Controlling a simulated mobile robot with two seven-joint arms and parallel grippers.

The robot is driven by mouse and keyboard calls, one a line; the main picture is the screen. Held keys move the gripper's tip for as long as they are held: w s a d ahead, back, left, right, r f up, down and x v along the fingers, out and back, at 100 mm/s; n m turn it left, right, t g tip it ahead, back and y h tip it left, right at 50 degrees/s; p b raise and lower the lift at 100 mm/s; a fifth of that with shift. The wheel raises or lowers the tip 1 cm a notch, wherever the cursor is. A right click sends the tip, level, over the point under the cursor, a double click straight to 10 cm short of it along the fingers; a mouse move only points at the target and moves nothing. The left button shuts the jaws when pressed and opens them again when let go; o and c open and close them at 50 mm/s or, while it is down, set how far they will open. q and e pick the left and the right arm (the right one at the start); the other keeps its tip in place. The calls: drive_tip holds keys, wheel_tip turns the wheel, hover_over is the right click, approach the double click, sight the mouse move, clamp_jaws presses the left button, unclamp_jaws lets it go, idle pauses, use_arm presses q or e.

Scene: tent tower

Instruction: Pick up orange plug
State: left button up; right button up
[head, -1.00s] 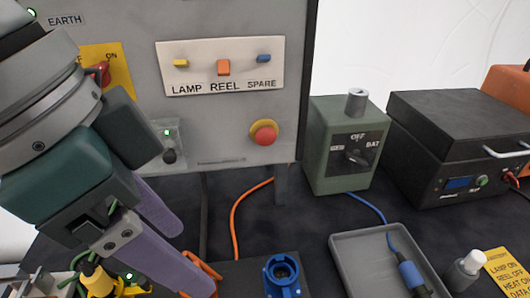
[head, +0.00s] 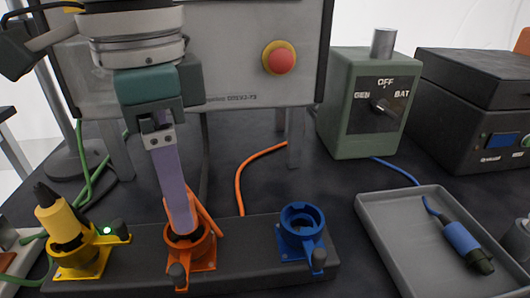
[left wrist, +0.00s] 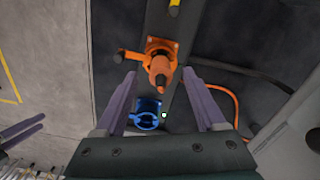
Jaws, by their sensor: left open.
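The orange plug (left wrist: 160,68) stands in or on the orange socket (left wrist: 160,46) in the left wrist view. In the head view, the orange socket (head: 190,250) is on the dark rail, and the plug is mostly hidden behind my left finger, with an orange edge (head: 207,217) showing. My left gripper (head: 180,228) points down at the plug. In the left wrist view, its two purple fingers (left wrist: 159,75) are spread, one on each side of the plug, with gaps visible. Purple finger-like parts (left wrist: 22,130) at the left edge look like my right gripper; their opening is unclear.
A yellow plug (head: 60,220) stands in the yellow socket on the left. The blue socket (head: 302,230) is to the right and looks empty. A blue plug (head: 462,240) lies in a grey tray (head: 375,230). An orange cable (head: 242,180) runs behind the rail. A panel stands behind.

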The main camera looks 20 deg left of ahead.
use_arm(q)
wheel_tip(320, 180, down, 4)
drive_tip(key=shift+r, duration=0.15)
drive_tip(key=shift+w, duration=0.1)
clamp_jaws()
idle(0.5)
